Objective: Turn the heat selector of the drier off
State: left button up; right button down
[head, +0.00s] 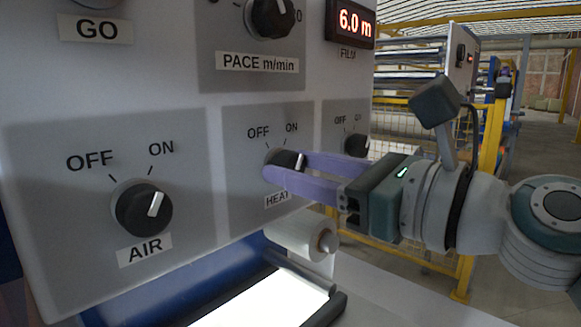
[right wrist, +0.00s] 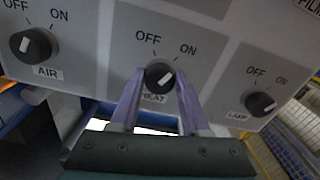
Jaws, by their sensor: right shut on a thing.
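The heat selector (head: 284,159) is a round black knob with a white pointer mark, on the drier's grey panel between OFF and ON labels. Its pointer leans up and right, toward ON. It also shows in the right wrist view (right wrist: 158,76), with the mark again toward ON. My right gripper (head: 286,168) reaches in from the right, its purple fingers shut on the knob, one on each side. The right wrist view shows both fingertips (right wrist: 160,80) flanking the knob. The HEAT label below is partly hidden by a finger. My left gripper is not in view.
The air knob (head: 144,208) is at left, pointing toward ON. The lamp knob (right wrist: 260,103) is at right, close to the right fingers in the head view. The pace knob (head: 272,17) is above. A white roller (head: 297,236) and bright sheet (head: 262,302) lie below.

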jog(key=shift+f+n+b, duration=0.1)
jog(key=shift+n+b, duration=1.05)
jog(key=shift+n, duration=4.55)
jog(key=shift+c, duration=1.9)
grip_release()
jog(key=shift+s, duration=0.1)
